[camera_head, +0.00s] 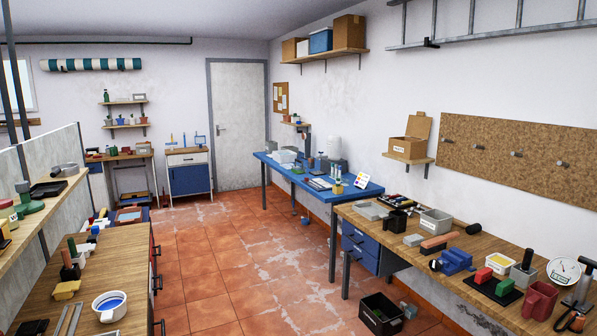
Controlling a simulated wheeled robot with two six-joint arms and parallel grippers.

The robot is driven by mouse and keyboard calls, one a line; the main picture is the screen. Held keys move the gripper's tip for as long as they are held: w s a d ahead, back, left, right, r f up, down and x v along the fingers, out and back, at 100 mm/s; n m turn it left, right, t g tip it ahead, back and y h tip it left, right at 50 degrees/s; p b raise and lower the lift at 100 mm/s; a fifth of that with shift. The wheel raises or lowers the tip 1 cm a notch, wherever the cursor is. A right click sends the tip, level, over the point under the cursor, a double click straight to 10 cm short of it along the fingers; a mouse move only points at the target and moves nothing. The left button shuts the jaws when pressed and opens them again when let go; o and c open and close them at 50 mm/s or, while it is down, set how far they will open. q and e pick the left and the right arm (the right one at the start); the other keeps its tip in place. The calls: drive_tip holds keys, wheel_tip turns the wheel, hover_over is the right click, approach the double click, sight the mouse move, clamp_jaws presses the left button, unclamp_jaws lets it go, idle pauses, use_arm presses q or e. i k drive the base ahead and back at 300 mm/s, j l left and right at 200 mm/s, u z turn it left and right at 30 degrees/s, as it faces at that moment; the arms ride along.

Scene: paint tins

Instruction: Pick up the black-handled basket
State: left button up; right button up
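I cannot make out a basket with a clear black handle. A black open crate (372,323) stands on the tiled floor at the bottom, right of centre, with something greenish inside; no handle shows on it. A grey open bin (436,224) sits on the right wooden bench, and no black handle can be told on it either. Neither of my grippers shows in the head view.
The right wooden bench (395,232) holds a blue vise (453,262), red mug (539,300) and dial scale (563,271). A left bench (100,275) holds a white pot (109,307). A blue table (300,187) stands farther back. The tiled floor (235,275) between is mostly clear.

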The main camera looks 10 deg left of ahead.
sight(295, 170)
drive_tip(key=i+j+u, duration=0.35)
drive_tip(key=i, duration=0.3)
drive_tip(key=i+u, duration=0.35)
drive_tip(key=i, duration=4.15)
drive_tip(key=i+z, duration=0.1)
drive_tip(key=i, duration=0.7)
drive_tip(key=i+j+z, duration=0.1)
drive_tip(key=i, duration=0.75)
drive_tip(key=i+j+z, duration=0.25)
drive_tip(key=i+z, duration=0.25)
drive_tip(key=i+j+z, duration=0.45)
drive_tip(key=i+j, duration=0.05)
drive_tip(key=i, duration=0.05)
